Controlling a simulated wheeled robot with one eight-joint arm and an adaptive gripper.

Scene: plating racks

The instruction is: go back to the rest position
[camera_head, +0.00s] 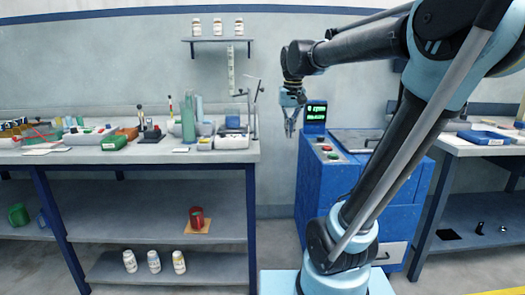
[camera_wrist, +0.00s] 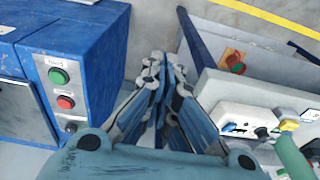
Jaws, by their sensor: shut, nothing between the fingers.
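My gripper (camera_head: 290,130) hangs pointing down in the gap between the left bench and the blue machine in the head view. Its fingers are shut and empty. In the wrist view my gripper (camera_wrist: 158,70) shows with its fingers together, above the floor gap. It touches neither the bench nor the machine. My arm reaches in from the right side of the head view.
The blue machine (camera_head: 318,190) with green and red buttons stands right of my gripper. The left bench (camera_head: 225,157) holds bottles, trays and tools; a red mug (camera_head: 196,217) sits on its lower shelf. A wall shelf (camera_head: 215,40) carries three white jars.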

